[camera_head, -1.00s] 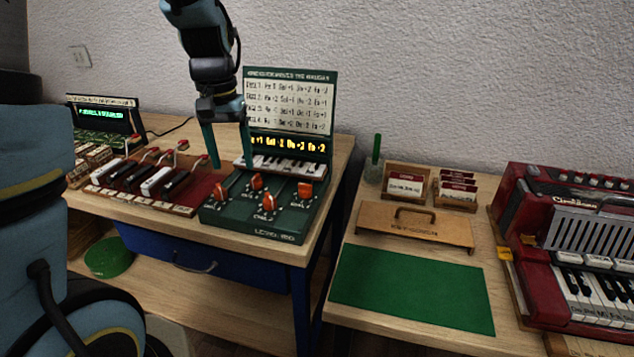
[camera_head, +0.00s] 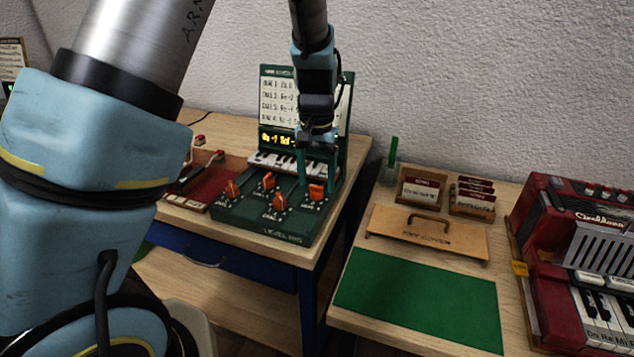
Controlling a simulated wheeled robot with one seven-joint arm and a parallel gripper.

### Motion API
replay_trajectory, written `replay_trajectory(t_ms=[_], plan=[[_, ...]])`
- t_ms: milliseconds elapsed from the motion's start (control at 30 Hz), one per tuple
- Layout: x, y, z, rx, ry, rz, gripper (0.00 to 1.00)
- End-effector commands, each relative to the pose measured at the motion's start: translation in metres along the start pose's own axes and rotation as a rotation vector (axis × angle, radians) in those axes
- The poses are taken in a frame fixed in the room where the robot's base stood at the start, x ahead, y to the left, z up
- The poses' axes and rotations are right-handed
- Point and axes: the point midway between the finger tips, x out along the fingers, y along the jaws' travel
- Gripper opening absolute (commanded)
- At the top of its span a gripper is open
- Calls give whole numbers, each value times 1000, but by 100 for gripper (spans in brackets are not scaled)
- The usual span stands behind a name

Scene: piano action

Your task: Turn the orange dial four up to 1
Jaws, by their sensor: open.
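A green box (camera_head: 262,229) on the left table carries several orange dials. The rightmost orange dial (camera_head: 317,191) seems to be dial four; the small labels are too blurred to read surely. Its knob looks turned roughly sideways. My gripper (camera_head: 320,172) is open and empty, its fingers pointing down around the right end of the box's small keyboard, just above and behind the rightmost dial. I cannot tell whether a finger touches anything. The upright panel (camera_head: 278,95) with dial lines and a yellow lit display (camera_head: 275,137) is partly hidden by my arm.
The other orange dials (camera_head: 232,188) sit close by on the left. A wooden board with a handle (camera_head: 428,235), card boxes (camera_head: 422,189), a green mat (camera_head: 418,296) and a red accordion (camera_head: 590,245) occupy the right table. A gap separates the tables.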

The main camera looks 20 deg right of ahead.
Motion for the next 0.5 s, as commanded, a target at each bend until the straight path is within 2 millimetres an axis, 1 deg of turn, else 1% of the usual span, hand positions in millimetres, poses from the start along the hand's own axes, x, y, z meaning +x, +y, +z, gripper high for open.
replay_trajectory(t_ms=[100, 200, 500], plan=[[13, 0, 0, 0, -2, 0, 70], [20, 0, 0, 1, -2, 0, 70], [22, 0, 0, 1, 0, 0, 70]])
